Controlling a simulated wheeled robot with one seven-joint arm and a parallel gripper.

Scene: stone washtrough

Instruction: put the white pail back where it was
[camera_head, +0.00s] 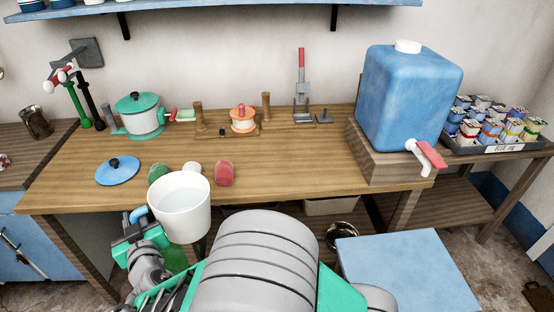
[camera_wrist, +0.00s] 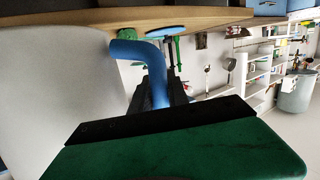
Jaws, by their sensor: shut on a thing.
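The white pail (camera_head: 180,215) hangs upright in front of the wooden table's near edge, left of the middle in the head view. Its open top faces up and the inside looks empty. My gripper (camera_head: 137,222) is at the pail's left side, shut on its blue handle. In the wrist view the pail (camera_wrist: 60,85) fills the left side, and the bent blue handle (camera_wrist: 152,62) runs down behind my gripper's dark and green finger. That finger hides the grip itself. I cannot tell from the pictures which spot the pail came from.
A blue-topped stool (camera_head: 405,268) stands at the front right. The table's middle is clear.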

